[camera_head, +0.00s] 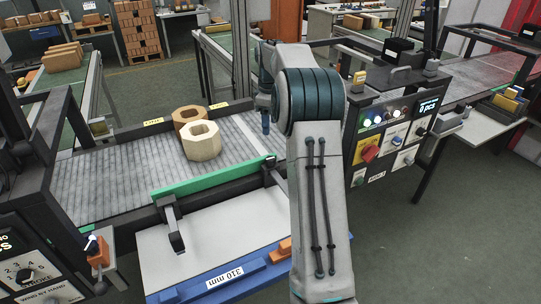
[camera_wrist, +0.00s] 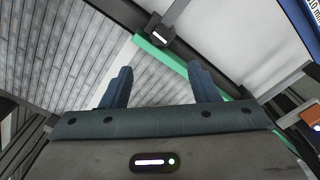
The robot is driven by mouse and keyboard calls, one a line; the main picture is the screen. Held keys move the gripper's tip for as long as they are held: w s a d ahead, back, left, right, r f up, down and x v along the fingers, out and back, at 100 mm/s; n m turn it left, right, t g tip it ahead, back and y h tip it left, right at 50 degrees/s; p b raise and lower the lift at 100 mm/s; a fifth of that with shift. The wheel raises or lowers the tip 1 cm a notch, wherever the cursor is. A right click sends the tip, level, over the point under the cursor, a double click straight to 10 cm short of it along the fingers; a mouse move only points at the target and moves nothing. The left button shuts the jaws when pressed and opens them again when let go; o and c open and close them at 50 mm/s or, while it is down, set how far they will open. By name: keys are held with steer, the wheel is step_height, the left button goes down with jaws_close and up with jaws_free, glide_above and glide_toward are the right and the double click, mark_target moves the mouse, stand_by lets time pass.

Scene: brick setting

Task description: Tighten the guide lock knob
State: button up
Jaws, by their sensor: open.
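A green guide rail (camera_head: 212,178) runs along the near edge of the roller conveyor, held by a black bracket on the left (camera_head: 171,220) and another on the right (camera_head: 271,172). I cannot tell for sure which part is the guide lock knob. The wrist view shows one dark bracket (camera_wrist: 160,32) by the green rail (camera_wrist: 182,72), beyond my fingertips. My gripper (camera_wrist: 160,68) is open, with nothing between its blue fingers. In the head view my gripper (camera_head: 266,128) is above the conveyor's right part, behind my arm, which hides part of the rail's right side.
Two hexagonal blocks, one pale (camera_head: 202,142) and one brown (camera_head: 186,117), stand on the conveyor (camera_head: 100,178). A control panel (camera_head: 390,140) with knobs stands right of my arm.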

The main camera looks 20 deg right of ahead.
mark_target(270, 158)
step_height(270, 158, down, 14)
steer(key=shift+r+p, duration=0.15)
steer(key=shift+p, duration=0.45)
steer(key=c, duration=1)
